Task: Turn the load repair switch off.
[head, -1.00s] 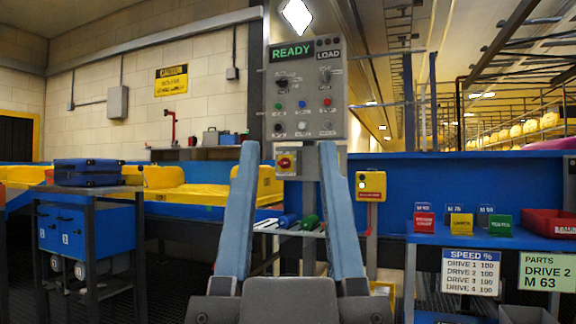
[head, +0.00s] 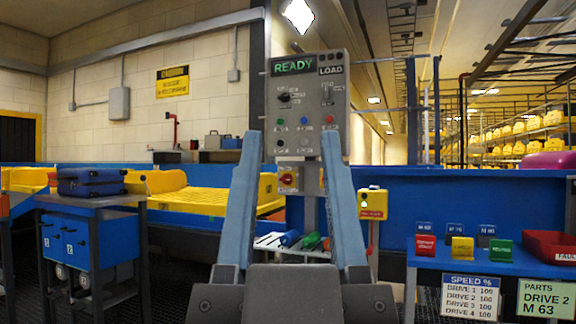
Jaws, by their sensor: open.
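A grey control panel (head: 308,118) stands upright ahead, with a lit green READY sign (head: 293,66) and a LOAD label (head: 331,70). It carries a dark rotary knob (head: 284,97) at upper left, a small switch (head: 327,96) at upper right and several round buttons below. The lettering by these controls is too small to read, so I cannot tell which is the load repair switch or its position.
A blue cabinet with a case (head: 91,181) stands at left, before a conveyor with yellow trays (head: 185,199). A yellow box (head: 373,203) stands right of the panel. A blue table (head: 520,262) with coloured signs and a red bin (head: 552,247) is at right.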

